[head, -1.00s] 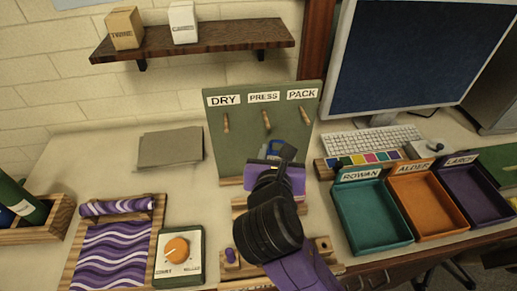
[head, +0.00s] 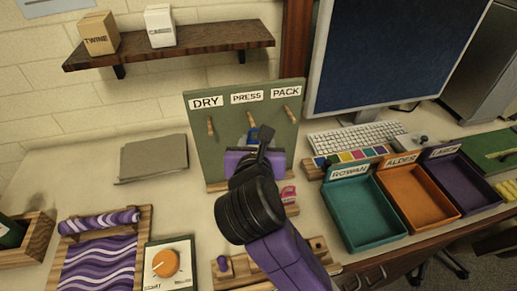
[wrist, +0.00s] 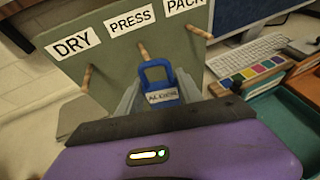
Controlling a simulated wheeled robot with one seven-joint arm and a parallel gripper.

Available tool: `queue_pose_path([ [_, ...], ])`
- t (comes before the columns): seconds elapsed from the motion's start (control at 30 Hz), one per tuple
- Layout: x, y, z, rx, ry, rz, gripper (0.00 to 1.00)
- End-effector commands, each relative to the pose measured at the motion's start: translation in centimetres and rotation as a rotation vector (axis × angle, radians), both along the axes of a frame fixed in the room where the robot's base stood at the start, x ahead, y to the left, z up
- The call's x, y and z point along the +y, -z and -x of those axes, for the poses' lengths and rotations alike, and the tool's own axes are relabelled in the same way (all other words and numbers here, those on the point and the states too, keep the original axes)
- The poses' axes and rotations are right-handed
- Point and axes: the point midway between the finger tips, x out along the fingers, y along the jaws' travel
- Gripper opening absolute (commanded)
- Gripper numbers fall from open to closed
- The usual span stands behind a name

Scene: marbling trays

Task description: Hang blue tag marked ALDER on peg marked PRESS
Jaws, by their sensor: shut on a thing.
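The blue tag (wrist: 154,71) has an open loop on top and a pale label whose lettering is too blurred to read surely. My gripper (wrist: 156,103) is shut on its lower part and holds it upright in front of the green peg board (wrist: 100,62). The peg marked PRESS (wrist: 143,48) is just above and left of the tag's loop in the wrist view; I cannot tell whether they touch. In the head view the blue tag (head: 265,131) is mostly hidden by my gripper (head: 256,146), below the PRESS peg (head: 250,118).
The DRY peg (head: 210,126) and PACK peg (head: 289,115) flank it, both bare. A pink tag (head: 289,195) stands below the board. Teal (head: 338,222), orange (head: 450,212) and purple (head: 490,200) trays lie to the right. A shelf (head: 190,42) is above left.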

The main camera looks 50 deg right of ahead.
Motion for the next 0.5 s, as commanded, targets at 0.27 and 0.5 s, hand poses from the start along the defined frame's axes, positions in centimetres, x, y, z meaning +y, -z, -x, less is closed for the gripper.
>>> queue_pose_path([
  [0.27, -0.9, 0.3, -1.3, -0.003, 0.001, 0.000, 0.05],
  [0.5, -1.6, 0.4, -2.3, -0.001, 0.001, 0.000, 0.05],
])
